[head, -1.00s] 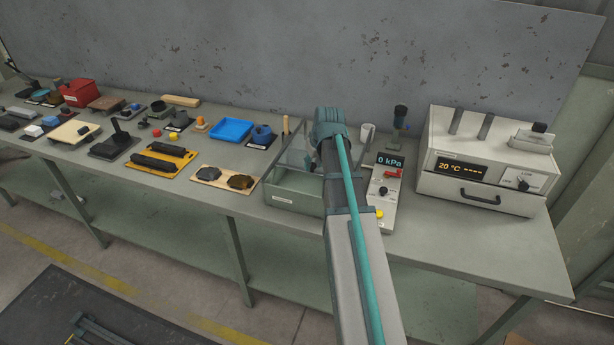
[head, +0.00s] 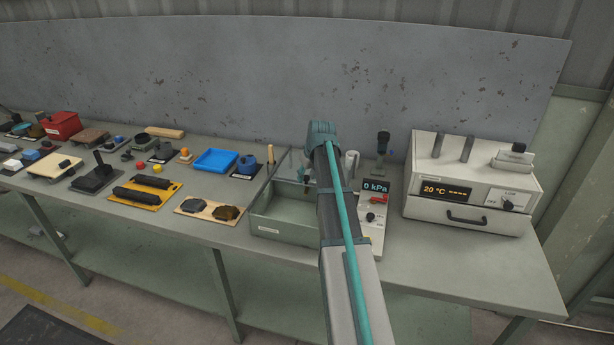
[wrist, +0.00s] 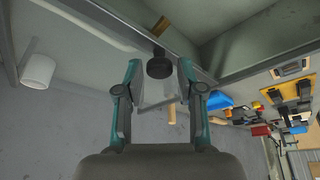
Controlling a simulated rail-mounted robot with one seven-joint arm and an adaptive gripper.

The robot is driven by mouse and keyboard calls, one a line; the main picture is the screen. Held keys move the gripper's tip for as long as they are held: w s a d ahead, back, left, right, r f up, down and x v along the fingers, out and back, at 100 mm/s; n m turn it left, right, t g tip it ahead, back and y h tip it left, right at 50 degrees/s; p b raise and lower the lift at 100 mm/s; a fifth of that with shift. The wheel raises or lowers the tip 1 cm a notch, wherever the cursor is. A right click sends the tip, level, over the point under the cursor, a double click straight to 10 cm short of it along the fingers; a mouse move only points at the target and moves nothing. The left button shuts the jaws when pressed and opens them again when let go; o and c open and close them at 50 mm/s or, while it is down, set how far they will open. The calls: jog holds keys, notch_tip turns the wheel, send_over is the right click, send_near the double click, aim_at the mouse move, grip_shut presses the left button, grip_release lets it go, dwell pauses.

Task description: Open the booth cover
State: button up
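The booth is a grey-green box (head: 285,228) on the bench, with a small label on its front and clear panels above. Which clear panel is the cover is hard to tell, as my arm hides the booth's right side. In the wrist view, a dark round knob (wrist: 158,65) shows between the fingers of my gripper (wrist: 160,78), near a framed edge. The fingers are apart on either side of it, and I see no clear contact.
Right of the booth are a panel reading 0 kPa (head: 375,187), a white cup (head: 352,160) and an oven-like unit (head: 470,185). Left are a blue tray (head: 215,161), a wooden peg (head: 270,157) and a board with dark pieces (head: 210,209). A grey wall panel stands behind.

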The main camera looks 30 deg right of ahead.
jog(key=shift+o, duration=0.7)
jog(key=shift+r, duration=0.1)
jog(key=v, duration=1.1)
jog(key=shift+s+r, duration=0.15)
jog(key=shift+r, duration=0.25)
